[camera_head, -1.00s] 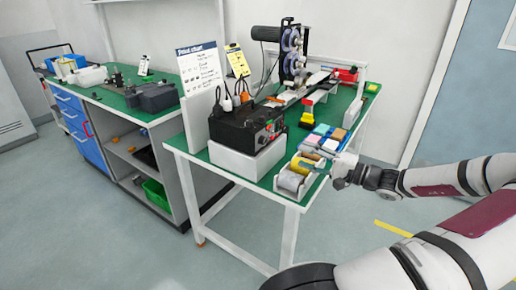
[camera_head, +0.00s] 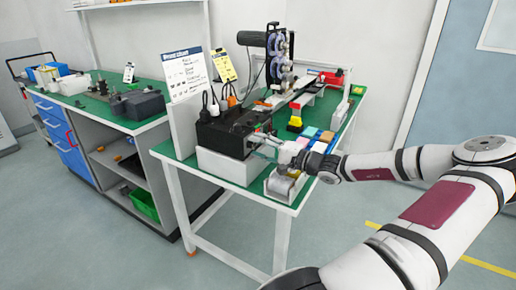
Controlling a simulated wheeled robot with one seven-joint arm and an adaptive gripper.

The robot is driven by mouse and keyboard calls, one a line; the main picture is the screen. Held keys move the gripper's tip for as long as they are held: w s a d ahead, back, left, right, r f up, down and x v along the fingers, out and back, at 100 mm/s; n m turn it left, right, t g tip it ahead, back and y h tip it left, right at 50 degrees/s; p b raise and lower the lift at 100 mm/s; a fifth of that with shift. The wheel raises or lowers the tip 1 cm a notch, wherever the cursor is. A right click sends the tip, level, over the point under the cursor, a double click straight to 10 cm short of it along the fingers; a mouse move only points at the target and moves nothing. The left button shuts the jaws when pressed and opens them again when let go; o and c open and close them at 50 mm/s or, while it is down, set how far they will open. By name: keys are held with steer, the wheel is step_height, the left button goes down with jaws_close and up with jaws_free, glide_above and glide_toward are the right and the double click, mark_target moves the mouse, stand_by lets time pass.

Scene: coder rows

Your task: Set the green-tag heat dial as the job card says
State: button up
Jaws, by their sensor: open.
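A black control box (camera_head: 222,133) sits on a white block (camera_head: 223,164) at the near end of the green-topped table. In the earlier view its front shows red parts and small dials; now my gripper and arm partly cover that face. I cannot make out a green tag or the dial settings. My gripper (camera_head: 259,143) is open, with its fingertips close to the box's front face; I cannot tell whether they touch a dial. A yellow card (camera_head: 224,66) and a white printed sheet (camera_head: 186,73) stand behind the box; their writing is too small to read.
A holder with rolls (camera_head: 284,185) stands at the table's near edge, below my gripper. Coloured pads (camera_head: 310,132) lie behind the gripper. A machine with reels (camera_head: 279,52) stands at the back. A second bench (camera_head: 80,112) is on the left.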

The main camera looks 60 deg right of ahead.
steer(key=shift+w, duration=0.15)
steer(key=shift+c, duration=0.6)
jaws_close()
steer(key=shift+m+p, duration=0.3)
steer(key=m+p, duration=0.1)
steer(key=p, duration=0.1)
steer(key=m+p, duration=0.1)
steer(key=m, duration=0.1)
steer(key=shift+r+m+p, duration=0.2)
steer(key=shift+m+p, duration=0.1)
steer(key=shift+p, duration=0.05)
steer(key=m+p, duration=0.4)
steer(key=m, duration=0.1)
steer(key=shift+p, duration=0.35)
steer(key=m+p, duration=0.3)
steer(key=m, duration=0.3)
steer(key=shift+f+m+p, duration=0.1)
steer(key=shift+m+p, duration=0.2)
steer(key=shift+p, duration=0.1)
steer(key=m+p, duration=0.2)
steer(key=m, duration=0.4)
steer(key=shift+f, duration=0.1)
steer(key=shift+m, duration=0.4)
